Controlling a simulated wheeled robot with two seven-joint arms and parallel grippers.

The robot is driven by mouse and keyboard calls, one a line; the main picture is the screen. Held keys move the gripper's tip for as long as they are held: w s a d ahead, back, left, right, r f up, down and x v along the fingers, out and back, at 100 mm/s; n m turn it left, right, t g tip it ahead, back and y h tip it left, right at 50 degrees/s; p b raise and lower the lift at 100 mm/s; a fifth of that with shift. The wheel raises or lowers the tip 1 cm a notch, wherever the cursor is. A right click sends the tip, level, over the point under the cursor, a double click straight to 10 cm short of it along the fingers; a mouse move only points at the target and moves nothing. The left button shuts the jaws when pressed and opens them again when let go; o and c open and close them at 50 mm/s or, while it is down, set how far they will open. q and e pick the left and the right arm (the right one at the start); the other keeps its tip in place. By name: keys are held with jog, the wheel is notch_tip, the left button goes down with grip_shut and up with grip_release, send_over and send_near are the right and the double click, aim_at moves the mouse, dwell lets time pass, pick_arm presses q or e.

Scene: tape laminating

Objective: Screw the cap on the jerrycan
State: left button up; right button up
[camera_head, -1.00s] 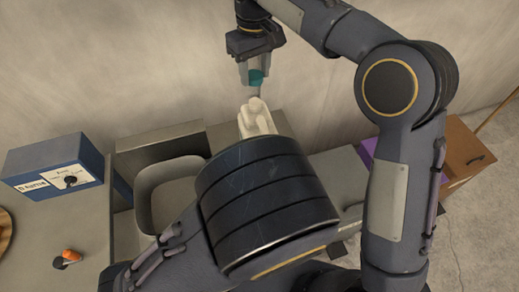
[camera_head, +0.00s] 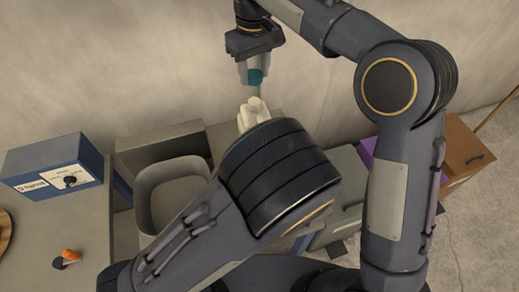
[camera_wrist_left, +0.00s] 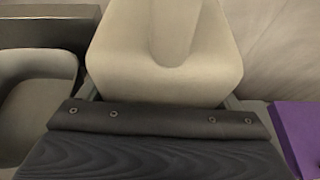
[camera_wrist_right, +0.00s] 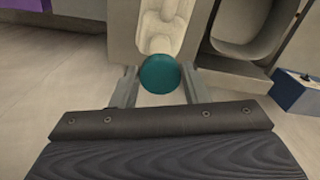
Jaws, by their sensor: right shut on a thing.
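The pale jerrycan (camera_head: 247,118) stands at the back middle in the head view, its lower part hidden by my left arm. In the left wrist view its body (camera_wrist_left: 165,70) fills the upper middle, with my left gripper's (camera_wrist_left: 158,96) fingers at its two sides. I cannot tell whether they press on it. My right gripper (camera_head: 254,76) points down above the jerrycan, shut on the teal cap (camera_head: 256,77). In the right wrist view the cap (camera_wrist_right: 160,73) sits between the fingertips, in front of the jerrycan (camera_wrist_right: 160,25). The cap is apart from the neck in the head view.
A grey open bin (camera_head: 143,190) stands left of the jerrycan. A blue box with a knob (camera_head: 48,170) and an orange-black item (camera_head: 67,258) are on the left table (camera_head: 95,225). A brown cabinet (camera_head: 465,150) is at the right. The wall rises behind.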

pick_arm(q)
jog(key=c, duration=0.9)
jog(key=shift+o, duration=0.2)
pick_arm(e)
send_over(255, 102)
jog(key=shift+f, duration=2.5)
jog(key=shift+f, duration=0.9)
jog(key=shift+f, duration=0.55)
